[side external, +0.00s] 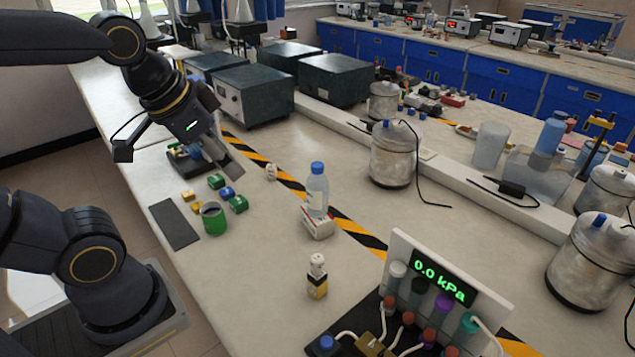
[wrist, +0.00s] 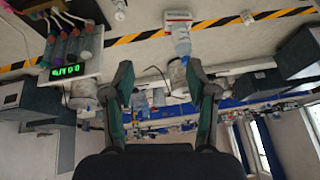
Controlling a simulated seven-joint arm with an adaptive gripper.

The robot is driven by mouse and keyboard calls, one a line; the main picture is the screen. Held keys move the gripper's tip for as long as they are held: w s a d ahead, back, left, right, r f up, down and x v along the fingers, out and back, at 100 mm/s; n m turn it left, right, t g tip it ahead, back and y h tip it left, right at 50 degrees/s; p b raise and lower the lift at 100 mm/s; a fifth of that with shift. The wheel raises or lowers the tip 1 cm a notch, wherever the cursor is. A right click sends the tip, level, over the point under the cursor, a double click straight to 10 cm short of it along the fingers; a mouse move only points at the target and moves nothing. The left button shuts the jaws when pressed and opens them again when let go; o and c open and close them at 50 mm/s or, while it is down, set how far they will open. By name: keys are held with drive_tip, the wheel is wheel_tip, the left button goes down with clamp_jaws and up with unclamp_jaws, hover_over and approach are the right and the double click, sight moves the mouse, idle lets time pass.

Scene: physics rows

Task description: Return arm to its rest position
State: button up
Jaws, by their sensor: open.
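My gripper (side external: 232,168) is in the side external view at the left part of the bench, above and behind the small colored blocks. Its fingers point down and to the right. In the wrist view the two fingers (wrist: 160,75) stand apart with nothing held between them. A dark tray (side external: 185,158) lies partly hidden behind the gripper. A green cup (side external: 213,219) stands in front of it, apart from the fingers. Green blocks (side external: 238,204), a blue block (side external: 227,193) and yellow blocks (side external: 188,195) lie around the cup.
A clear blue-capped bottle (side external: 317,190) stands on a white-and-red box (side external: 318,224). A small labelled bottle (side external: 317,277) and a pressure display (side external: 446,279) stand nearer. Dark instruments (side external: 254,92) line the back. A dark mat (side external: 173,224) lies near the bench's left edge.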

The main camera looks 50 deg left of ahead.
drive_tip(key=shift+s+d+f+n+h, duration=0.15)
drive_tip(key=shift+s+d+n, duration=0.15)
drive_tip(key=shift+s+n, duration=0.1)
drive_tip(key=shift+s+d+f+n+h, duration=0.1)
drive_tip(key=shift+s+d+n+h, duration=0.05)
drive_tip(key=shift+s+d+n, duration=0.2)
drive_tip(key=shift+a, duration=0.1)
idle(0.7)
